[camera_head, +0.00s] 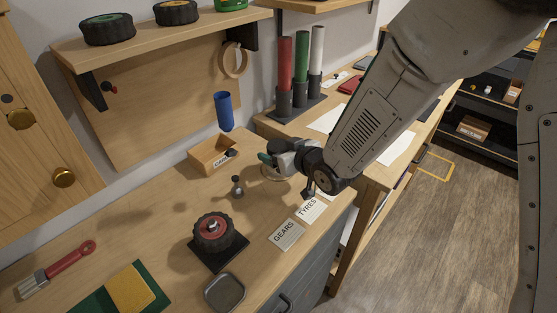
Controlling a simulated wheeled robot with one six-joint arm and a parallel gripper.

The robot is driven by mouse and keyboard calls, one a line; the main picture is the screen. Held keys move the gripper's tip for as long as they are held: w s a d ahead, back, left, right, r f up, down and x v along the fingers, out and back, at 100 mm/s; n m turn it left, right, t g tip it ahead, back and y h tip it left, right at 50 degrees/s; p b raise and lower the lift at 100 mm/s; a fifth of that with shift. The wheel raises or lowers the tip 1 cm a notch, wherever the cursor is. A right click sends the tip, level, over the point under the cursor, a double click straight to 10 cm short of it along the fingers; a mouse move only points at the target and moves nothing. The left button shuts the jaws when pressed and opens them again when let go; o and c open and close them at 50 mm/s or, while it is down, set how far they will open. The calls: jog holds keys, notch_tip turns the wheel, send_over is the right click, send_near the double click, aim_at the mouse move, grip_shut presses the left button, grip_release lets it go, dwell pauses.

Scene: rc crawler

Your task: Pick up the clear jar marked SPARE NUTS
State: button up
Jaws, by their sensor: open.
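I cannot make out a clear jar or a SPARE NUTS label in this view. My gripper (272,160) is above the workbench, just right of a small wooden box, and my arm reaches in from the upper right. The gap between the fingers is hard to see at this angle. A thin pale curved rim (266,176) shows just below the gripper. I cannot tell whether it belongs to the jar, and the gripper hides part of that spot.
The open wooden box (213,157) and a small dark knobbed item (237,187) are near my gripper. A tyre (214,232) sits on a black base. GEARS (286,235) and TYRES (311,210) labels lie near the front edge. Coloured tubes (300,65) stand behind.

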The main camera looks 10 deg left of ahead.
jog(key=shift+w+a+f, duration=0.2)
jog(key=shift+w+a, duration=0.05)
jog(key=shift+a, duration=0.05)
jog(key=shift+c, duration=0.3)
jog(key=c, duration=1)
jog(key=shift+r, duration=0.1)
